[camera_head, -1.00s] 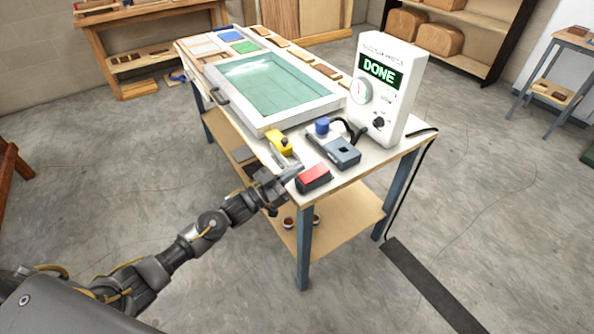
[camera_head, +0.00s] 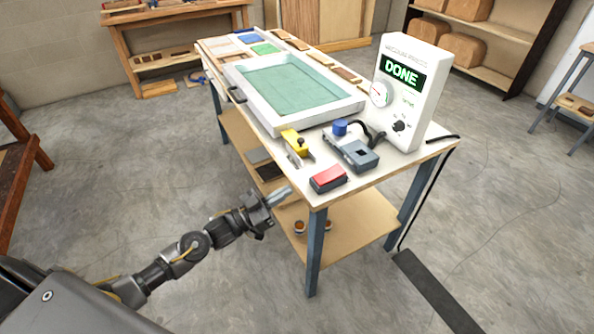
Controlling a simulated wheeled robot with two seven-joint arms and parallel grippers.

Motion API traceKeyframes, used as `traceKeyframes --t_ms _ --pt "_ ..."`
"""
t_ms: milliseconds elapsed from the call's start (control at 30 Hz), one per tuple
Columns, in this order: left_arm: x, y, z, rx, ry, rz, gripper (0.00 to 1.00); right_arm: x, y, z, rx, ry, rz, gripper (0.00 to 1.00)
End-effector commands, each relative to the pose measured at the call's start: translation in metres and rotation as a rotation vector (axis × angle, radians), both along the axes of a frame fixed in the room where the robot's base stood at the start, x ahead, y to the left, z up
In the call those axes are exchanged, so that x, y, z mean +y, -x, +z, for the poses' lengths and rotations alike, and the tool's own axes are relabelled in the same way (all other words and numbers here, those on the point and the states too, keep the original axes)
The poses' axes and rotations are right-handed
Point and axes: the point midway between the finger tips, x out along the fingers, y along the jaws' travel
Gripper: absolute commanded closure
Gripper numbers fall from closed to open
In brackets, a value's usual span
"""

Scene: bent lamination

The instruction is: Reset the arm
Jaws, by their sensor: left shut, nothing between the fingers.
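My left arm reaches in from the lower left. Its gripper (camera_head: 281,195) is shut and empty, in front of the near left edge of the workbench (camera_head: 362,184). It looks apart from the bench and the things on it. The closest thing to it is a black block with a red top (camera_head: 328,178) at the bench's near corner. My right gripper is not in view.
On the bench stand a white vacuum press controller (camera_head: 408,90) reading DONE, a white framed press bed (camera_head: 290,88), a yellow clamp (camera_head: 295,142) and a grey-blue device (camera_head: 352,150). A lower shelf (camera_head: 345,232) juts below. Floor left of the bench is clear.

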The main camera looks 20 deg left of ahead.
Motion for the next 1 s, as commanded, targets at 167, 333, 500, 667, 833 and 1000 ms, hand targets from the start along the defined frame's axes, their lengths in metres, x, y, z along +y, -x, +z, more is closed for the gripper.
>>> traceKeyframes --t_ms 167,333,500,667,833,1000 --pt "0.000 0.000 0.000 -0.006 -0.007 0.003 1.00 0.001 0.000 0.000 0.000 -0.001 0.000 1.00" --pt "0.022 -0.016 -0.039 0.048 -0.161 0.122 1.00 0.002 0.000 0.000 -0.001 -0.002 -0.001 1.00" --pt "0.075 -0.024 -0.151 0.273 -0.369 0.318 1.00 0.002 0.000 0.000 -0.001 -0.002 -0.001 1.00" --pt "0.114 0.019 -0.270 0.542 -0.536 0.438 1.00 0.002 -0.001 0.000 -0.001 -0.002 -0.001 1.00" --pt "0.133 0.105 -0.379 0.835 -0.675 0.489 1.00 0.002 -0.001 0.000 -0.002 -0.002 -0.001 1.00" --pt "0.129 0.217 -0.463 1.120 -0.777 0.482 1.00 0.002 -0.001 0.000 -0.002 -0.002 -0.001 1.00"
